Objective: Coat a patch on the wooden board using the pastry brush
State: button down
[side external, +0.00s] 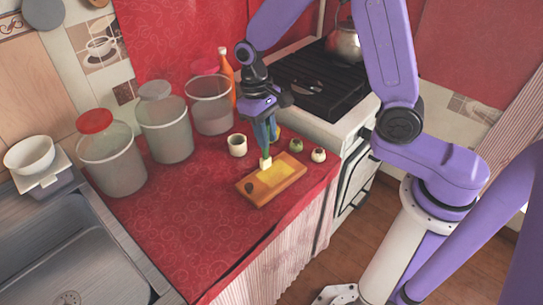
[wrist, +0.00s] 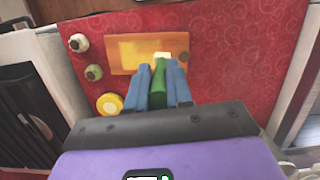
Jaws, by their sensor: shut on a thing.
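The wooden board (side external: 258,195) lies flat on the red counter, with a dark round spot near its left end. A yellow coated patch (side external: 283,171) covers part of its top; the patch also shows in the wrist view (wrist: 135,48). My gripper (side external: 266,138) is above the board, its blue fingers shut on the green handle of the pastry brush (wrist: 159,88). The brush's pale head (side external: 265,163) points down at the patch and seems to touch it, though contact is hard to confirm. A pale cup (side external: 237,146) stands behind the board; its yellow contents (wrist: 110,104) show in the wrist view.
A small green round item (side external: 296,145) and a white one (side external: 318,155) stand right of the board. Several large canisters line the back, with an orange bottle (side external: 226,68). The stove (side external: 330,85) is at the right. The front-left counter (side external: 180,220) is clear.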

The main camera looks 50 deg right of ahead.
aim_at(266, 159)
jog(key=shift+f, duration=0.2)
jog(key=shift+f, duration=3.15)
jog(key=shift+d+f, duration=0.35)
jog(key=shift+d, duration=3.45)
jog(key=shift+a+f, duration=0.15)
jog(key=shift+a, duration=1.8)
jog(key=shift+a+f, duration=0.1)
jog(key=shift+a, duration=1.85)
jog(key=shift+d+r, duration=0.1)
jog(key=shift+r, duration=3.85)
jog(key=shift+f, duration=0.15)
